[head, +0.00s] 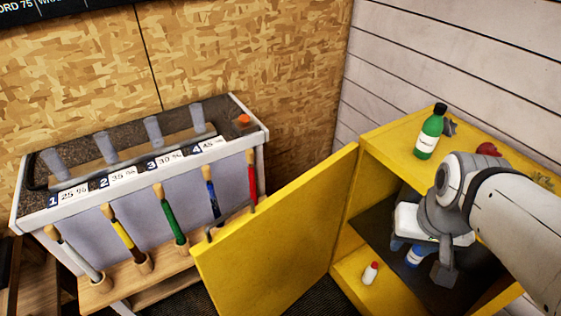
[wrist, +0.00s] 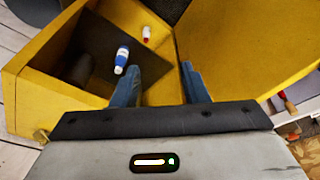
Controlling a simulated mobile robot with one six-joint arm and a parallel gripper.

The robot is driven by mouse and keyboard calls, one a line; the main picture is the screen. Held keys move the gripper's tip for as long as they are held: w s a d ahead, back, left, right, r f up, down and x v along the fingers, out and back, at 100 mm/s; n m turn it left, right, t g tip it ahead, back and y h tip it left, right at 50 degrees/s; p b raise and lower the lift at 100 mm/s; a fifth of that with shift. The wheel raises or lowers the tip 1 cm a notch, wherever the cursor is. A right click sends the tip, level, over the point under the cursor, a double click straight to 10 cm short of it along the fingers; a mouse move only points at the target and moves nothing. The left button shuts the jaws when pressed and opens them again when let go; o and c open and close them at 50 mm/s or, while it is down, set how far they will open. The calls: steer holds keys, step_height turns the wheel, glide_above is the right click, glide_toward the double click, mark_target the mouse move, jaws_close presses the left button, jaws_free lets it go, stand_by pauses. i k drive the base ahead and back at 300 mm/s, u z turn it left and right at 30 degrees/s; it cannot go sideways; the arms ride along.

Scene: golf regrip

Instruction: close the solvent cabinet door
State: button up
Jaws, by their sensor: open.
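The yellow solvent cabinet (head: 395,150) stands at the right, and its door (head: 272,245) is swung wide open to the left. In the wrist view the door (wrist: 245,40) spreads to the right of the cabinet (wrist: 32,72). My gripper (head: 425,258) is in front of the cabinet's opening, apart from the door panel in the head view. In the wrist view my gripper (wrist: 162,82) has its two blue fingers spread with nothing held between them. My arm hides part of the cabinet's interior and right side.
A blue bottle (wrist: 122,58) and a small white bottle with a red cap (head: 370,273) are inside the cabinet. A green bottle (head: 429,135) stands on top. A grey bench (head: 140,180) with several coloured-grip clubs stands left of the door.

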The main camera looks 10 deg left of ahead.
mark_target(261, 262)
steer(key=z, duration=0.1)
steer(key=k, duration=0.7)
steer(key=u, duration=0.95)
steer(key=i, duration=0.5)
steer(key=u, duration=0.1)
